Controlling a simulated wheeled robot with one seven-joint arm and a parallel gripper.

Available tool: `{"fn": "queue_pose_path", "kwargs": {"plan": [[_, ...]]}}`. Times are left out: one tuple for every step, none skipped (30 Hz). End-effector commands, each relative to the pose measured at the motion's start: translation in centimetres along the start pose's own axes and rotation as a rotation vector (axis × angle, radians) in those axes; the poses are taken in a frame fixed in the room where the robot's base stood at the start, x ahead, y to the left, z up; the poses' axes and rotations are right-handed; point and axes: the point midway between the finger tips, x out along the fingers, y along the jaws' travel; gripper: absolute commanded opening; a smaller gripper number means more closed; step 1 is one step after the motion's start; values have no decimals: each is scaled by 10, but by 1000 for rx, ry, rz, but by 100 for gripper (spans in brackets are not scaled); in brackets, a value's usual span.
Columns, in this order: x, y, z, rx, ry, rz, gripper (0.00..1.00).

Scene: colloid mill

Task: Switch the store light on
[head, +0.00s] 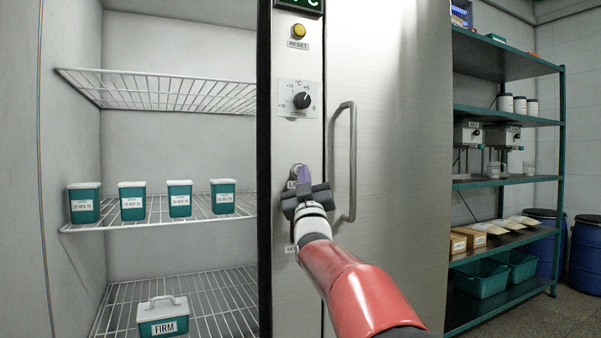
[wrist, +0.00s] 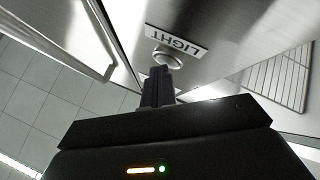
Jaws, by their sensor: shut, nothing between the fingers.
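The store light switch (head: 297,168) is a round metal button on the narrow steel control panel, partly hidden behind my gripper in the head view. In the wrist view the round switch (wrist: 167,59) sits beside a white plate reading LIGHT (wrist: 176,42), which appears upside down. My gripper (head: 303,176) is shut and empty, with its fingertips right in front of the switch. In the wrist view the closed fingertips (wrist: 158,73) overlap the switch's lower edge; I cannot tell whether they touch it.
Above are a knob dial (head: 302,100) and a yellow RESET button (head: 298,31). A vertical door handle (head: 346,162) stands just right of my gripper. The open store at left has wire shelves (head: 160,215) with teal tubs. A teal rack (head: 507,183) stands at right.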

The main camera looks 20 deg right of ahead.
Motion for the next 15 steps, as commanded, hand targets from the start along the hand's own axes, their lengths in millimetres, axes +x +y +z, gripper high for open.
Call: {"fn": "queue_pose_path", "kwargs": {"plan": [[-3,0,1,0,0,-1,0],[-4,0,1,0,0,-1,0],[-5,0,0,0,0,-1,0],[-5,1,0,0,0,-1,0],[-6,1,0,0,0,-1,0],[-6,2,-1,0,0,-1,0],[-7,2,-2,0,0,-1,0],[-6,3,-2,0,0,-1,0],[-6,3,-3,0,0,-1,0],[-6,3,-3,0,0,-1,0],[-6,3,-3,0,0,-1,0],[-6,3,-3,0,0,-1,0],[-6,3,-3,0,0,0,0],[-6,3,-3,0,0,0,0],[-6,3,-3,0,0,0,0]]}}
